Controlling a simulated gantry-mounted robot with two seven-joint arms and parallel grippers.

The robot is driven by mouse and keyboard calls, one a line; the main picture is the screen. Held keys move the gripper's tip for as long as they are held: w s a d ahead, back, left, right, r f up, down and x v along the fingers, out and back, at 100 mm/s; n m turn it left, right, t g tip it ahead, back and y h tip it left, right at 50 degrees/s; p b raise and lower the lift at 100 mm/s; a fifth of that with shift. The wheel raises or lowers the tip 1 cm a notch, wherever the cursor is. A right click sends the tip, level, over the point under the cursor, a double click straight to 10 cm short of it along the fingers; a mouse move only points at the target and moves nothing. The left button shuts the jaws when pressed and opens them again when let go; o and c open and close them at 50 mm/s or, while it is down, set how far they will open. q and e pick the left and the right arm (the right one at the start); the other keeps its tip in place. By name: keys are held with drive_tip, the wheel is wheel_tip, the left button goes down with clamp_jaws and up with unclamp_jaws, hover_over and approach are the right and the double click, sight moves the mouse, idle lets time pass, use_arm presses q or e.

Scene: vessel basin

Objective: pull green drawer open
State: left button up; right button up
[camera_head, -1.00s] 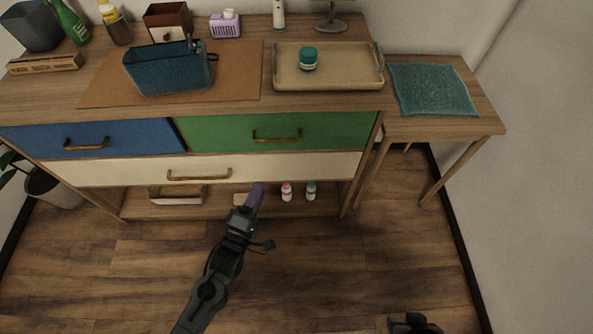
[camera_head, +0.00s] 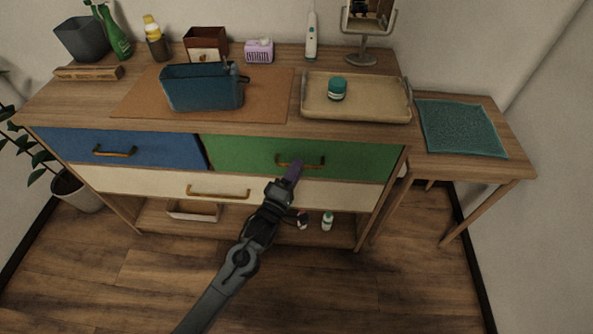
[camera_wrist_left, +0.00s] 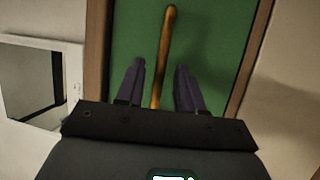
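The green drawer (camera_head: 250,157) is at the right of the dresser's upper row and looks shut in the head view. Its brass bar handle (camera_head: 301,161) runs across its front. My left gripper (camera_head: 295,168) is in front of the handle, over its left part in the picture. In the left wrist view the gripper (camera_wrist_left: 160,75) is open, with its two dark fingers apart. The handle (camera_wrist_left: 166,50) lies between and beyond the fingers in that view, against the green drawer front (camera_wrist_left: 215,30). I cannot tell whether the fingers touch it. My right gripper is out of view.
The blue drawer (camera_head: 130,148) is to the left, and the cream drawer (camera_head: 150,184) is below. A tray (camera_head: 356,112) with a teal-lidded jar (camera_head: 337,88) and a blue basket (camera_head: 203,90) stand on top. A side table (camera_head: 480,165) stands at the right. Floor in front is clear.

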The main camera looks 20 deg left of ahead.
use_arm(q)
drive_tip(key=shift+w+d, duration=0.15)
drive_tip(key=shift+w, duration=0.2)
clamp_jaws()
